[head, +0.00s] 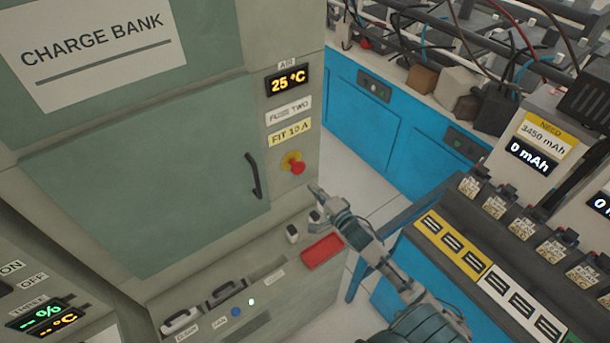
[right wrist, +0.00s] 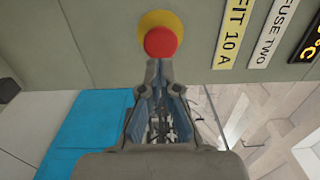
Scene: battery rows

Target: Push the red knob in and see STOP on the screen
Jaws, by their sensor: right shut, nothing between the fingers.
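The red knob (head: 297,167) sits on a yellow disc on the grey-green cabinet front, below the FIT 10 A label. It also shows in the right wrist view (right wrist: 160,41), just beyond my fingertips. My right gripper (head: 316,191) is shut and empty, just below and right of the knob in the head view. In the right wrist view its tips (right wrist: 158,65) overlap the knob's lower edge; I cannot tell if they touch. The AIR screen (head: 287,79) reads 25 °C. Another screen (head: 42,318) at lower left shows dashes with % and °C. No visible screen reads STOP.
A dark door handle (head: 254,177) stands out left of the knob. A red tray (head: 322,251) and small fuse-like parts (head: 292,234) sit on the ledge below. Blue benches (head: 362,113) with battery rows and loose cables stand at right.

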